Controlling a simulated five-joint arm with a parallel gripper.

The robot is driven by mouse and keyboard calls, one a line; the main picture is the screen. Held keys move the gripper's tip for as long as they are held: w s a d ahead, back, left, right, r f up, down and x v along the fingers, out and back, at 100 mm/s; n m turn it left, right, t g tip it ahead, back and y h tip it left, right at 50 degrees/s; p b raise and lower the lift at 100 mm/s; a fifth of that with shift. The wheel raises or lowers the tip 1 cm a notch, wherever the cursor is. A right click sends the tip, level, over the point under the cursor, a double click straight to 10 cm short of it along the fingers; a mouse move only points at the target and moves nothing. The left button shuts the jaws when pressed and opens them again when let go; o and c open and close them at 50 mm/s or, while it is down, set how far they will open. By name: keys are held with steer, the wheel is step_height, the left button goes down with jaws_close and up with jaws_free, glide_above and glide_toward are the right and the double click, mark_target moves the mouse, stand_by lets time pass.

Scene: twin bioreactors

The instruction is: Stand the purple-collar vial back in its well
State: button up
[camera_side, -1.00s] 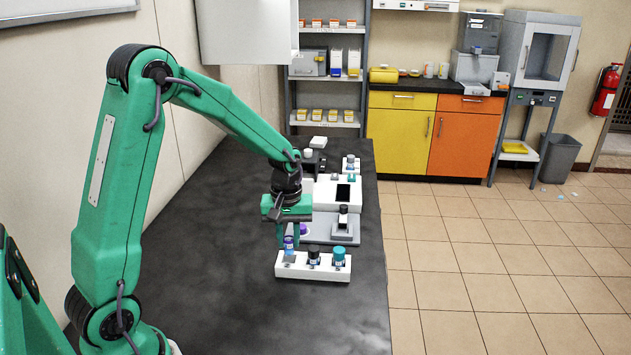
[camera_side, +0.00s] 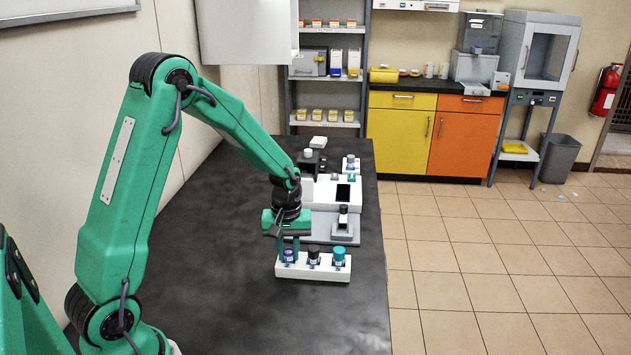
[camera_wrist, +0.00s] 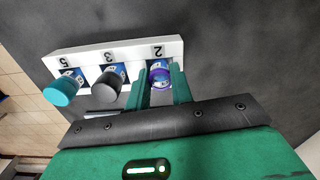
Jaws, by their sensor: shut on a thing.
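The purple-collar vial (camera_side: 289,256) is upright at the left end of the white rack (camera_side: 316,274), its cap about level with the black-capped vial beside it. In the wrist view the purple collar (camera_wrist: 160,76) lies between my two fingers, over the well marked 2. My gripper (camera_side: 289,252) is shut on this vial, one finger on each side. The vial's foot is hidden, so I cannot tell whether it touches the well bottom. The rack also shows in the wrist view (camera_wrist: 172,43).
A black-capped vial (camera_side: 314,254) stands in the well marked 3, close beside my fingers. A teal-capped vial (camera_side: 339,254) stands in the well marked 5. Grey and white equipment (camera_side: 344,222) stands behind the rack. The dark bench (camera_side: 225,290) is clear in front and left.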

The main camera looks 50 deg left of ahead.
mark_target(289, 249)
steer(key=shift+f, duration=0.35)
steer(key=o, duration=0.9)
steer(key=shift+f, duration=0.1)
steer(key=shift+o, duration=0.2)
steer(key=shift+s+f, duration=0.1)
steer(key=shift+s, duration=0.1)
step_height(289, 249, up, 13)
steer(key=shift+w, duration=0.2)
